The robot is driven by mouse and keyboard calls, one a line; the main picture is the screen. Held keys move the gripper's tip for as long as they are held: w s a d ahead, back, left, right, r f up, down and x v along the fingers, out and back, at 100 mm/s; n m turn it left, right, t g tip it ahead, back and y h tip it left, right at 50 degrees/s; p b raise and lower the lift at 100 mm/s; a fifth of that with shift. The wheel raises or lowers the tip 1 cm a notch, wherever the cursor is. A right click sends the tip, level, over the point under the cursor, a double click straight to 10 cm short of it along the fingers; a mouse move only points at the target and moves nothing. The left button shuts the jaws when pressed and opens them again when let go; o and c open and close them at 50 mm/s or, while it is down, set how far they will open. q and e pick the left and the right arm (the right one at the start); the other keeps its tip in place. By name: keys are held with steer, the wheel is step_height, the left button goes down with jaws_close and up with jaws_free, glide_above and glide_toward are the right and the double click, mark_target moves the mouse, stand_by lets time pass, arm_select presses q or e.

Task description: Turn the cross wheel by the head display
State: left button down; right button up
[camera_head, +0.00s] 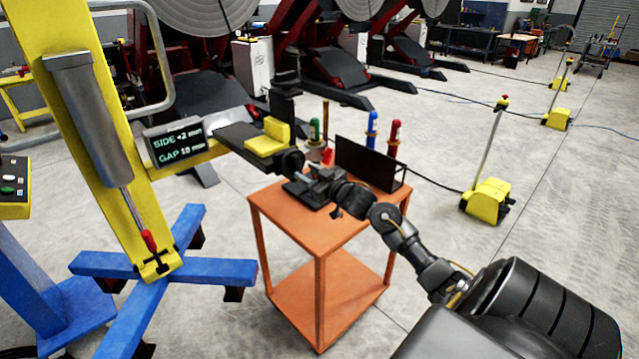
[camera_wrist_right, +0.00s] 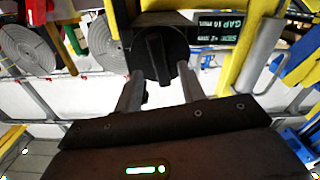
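The head display (camera_head: 178,143) is a dark screen on the yellow column's side arm. It appears to read SIDE +2 mm and GAP 10 mm. The cross wheel (camera_head: 292,161) is dark and sits at the end of the black slide. In the right wrist view the wheel (camera_wrist_right: 158,58) is a black disc with a raised bar, and the display (camera_wrist_right: 212,45) is upside down beside it. My right gripper (camera_head: 306,174) is at the wheel. In the wrist view its fingers (camera_wrist_right: 160,88) are apart, one on each side of the wheel; contact cannot be told. My left gripper is out of view.
An orange cart (camera_head: 320,240) stands below my right gripper, with a black panel (camera_head: 365,165) and red, blue and green bottle-like items on top. The yellow column (camera_head: 85,110) stands on blue legs (camera_head: 150,270). Yellow floor posts stand right. Open floor lies right of the cart.

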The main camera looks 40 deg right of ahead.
steer(key=s+b, duration=0.1)
steer(key=s, duration=0.6)
steer(key=shift+b, duration=0.3)
steer(key=shift+a, duration=0.1)
